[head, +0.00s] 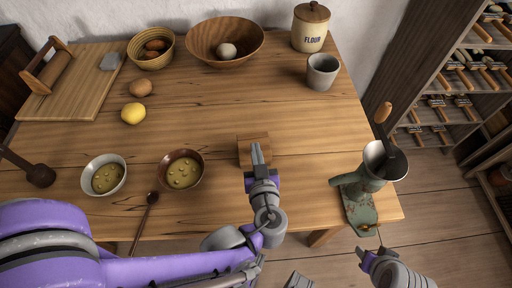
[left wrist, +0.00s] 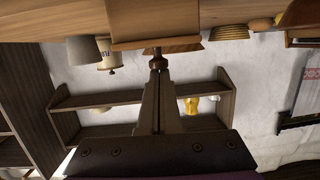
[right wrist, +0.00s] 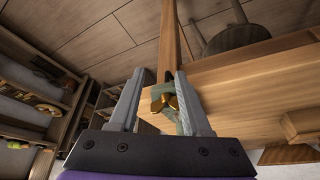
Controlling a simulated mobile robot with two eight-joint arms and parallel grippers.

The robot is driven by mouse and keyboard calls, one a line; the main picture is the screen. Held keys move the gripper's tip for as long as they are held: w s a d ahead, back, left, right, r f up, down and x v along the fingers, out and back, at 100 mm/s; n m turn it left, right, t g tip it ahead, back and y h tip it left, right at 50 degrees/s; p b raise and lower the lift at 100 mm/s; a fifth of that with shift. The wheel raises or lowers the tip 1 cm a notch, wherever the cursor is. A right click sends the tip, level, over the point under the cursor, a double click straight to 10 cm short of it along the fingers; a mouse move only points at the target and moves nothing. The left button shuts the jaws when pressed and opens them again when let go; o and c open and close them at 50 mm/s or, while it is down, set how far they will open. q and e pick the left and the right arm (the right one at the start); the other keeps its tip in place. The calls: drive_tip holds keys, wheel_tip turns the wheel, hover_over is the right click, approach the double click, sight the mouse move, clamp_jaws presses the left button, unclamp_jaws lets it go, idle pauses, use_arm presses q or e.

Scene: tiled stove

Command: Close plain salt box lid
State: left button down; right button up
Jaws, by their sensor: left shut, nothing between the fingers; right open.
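The plain salt box (head: 243,158) is a small light-wood box near the table's front edge. Its top is partly hidden by my left gripper (head: 257,153). In the left wrist view, which is upside down, the box (left wrist: 150,20) shows a flat lid-like board (left wrist: 125,44) across it, looking level. A dark round knob (left wrist: 158,64) shows at my left fingertips. The left gripper is shut and empty, its tips close to the knob; I cannot tell whether they touch. My right gripper (head: 366,255) is open and empty, low beyond the table's front right corner.
A green metal grinder (head: 362,188) with a scoop in its hopper stands at the right table edge. A brown bowl (head: 167,181) and a spoon (head: 151,198) lie left of the box. A grey cup (head: 322,72) and flour jar (head: 309,32) stand behind. The table between is clear.

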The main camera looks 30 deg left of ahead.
use_arm(q)
drive_tip(key=shift+s+d+f, duration=0.15)
drive_tip(key=shift+s+f, duration=0.05)
drive_tip(key=shift+f, duration=0.3)
use_arm(e)
drive_tip(key=shift+f, duration=0.3)
